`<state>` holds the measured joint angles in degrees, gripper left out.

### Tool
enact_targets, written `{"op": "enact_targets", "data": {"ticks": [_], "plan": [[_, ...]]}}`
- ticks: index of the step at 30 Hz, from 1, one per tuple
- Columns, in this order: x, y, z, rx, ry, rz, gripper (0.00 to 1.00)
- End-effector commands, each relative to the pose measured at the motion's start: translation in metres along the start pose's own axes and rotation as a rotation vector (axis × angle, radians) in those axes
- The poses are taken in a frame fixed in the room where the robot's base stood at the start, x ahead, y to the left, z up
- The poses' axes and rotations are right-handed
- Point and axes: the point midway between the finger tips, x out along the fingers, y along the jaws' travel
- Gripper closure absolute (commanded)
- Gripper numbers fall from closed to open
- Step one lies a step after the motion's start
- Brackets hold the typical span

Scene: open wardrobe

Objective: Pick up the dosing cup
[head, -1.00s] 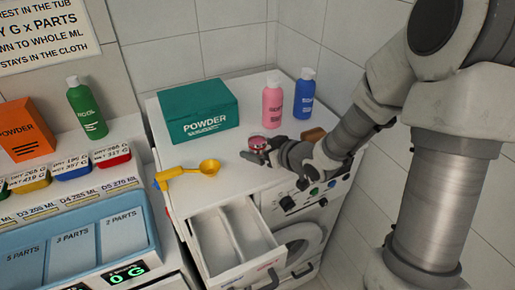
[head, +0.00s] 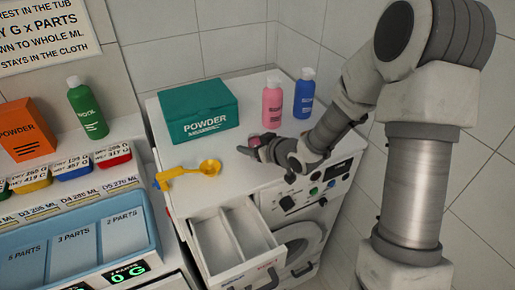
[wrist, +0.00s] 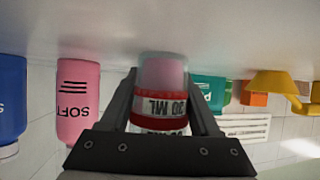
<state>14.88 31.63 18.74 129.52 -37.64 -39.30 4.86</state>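The dosing cup is a small clear cup with pink in it and a red band marked 30 ML. In the wrist view the cup (wrist: 162,75) is between my two fingers, which reach along both its sides with little or no visible gap. In the head view the cup (head: 255,140) is on the white washer top, partly hidden by my gripper (head: 256,150). My gripper is low over the front part of the top. I cannot tell whether the fingers press on the cup. In the wrist view my gripper (wrist: 162,95) appears upside down with the scene.
A pink bottle (head: 272,104) and a blue bottle (head: 304,95) stand behind my gripper. The washer's drawer (head: 236,240) is open in front.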

Motion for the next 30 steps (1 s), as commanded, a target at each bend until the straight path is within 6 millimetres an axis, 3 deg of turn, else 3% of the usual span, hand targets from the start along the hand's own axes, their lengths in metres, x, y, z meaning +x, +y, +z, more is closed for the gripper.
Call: {"op": "enact_targets", "data": {"ticks": [1, 6, 8, 17, 23, 27, 30], "plan": [[0.0, 0.0, 0.0, 0.0, 0.0, 0.0, 0.61], [0.0, 0.0, 0.0, 0.0, 0.0, 0.0, 0.91], [0.0, 0.0, -0.001, 0.0, 0.001, 0.0, 0.99], [-0.001, 0.0, -0.003, 0.0, 0.002, 0.0, 0.99], [-0.008, 0.0, -0.016, -0.002, 0.004, 0.001, 0.99], [-0.021, 0.001, -0.039, -0.005, 0.005, 0.003, 0.99], [-0.044, 0.015, -0.041, 0.001, 0.002, 0.009, 0.99]]}}
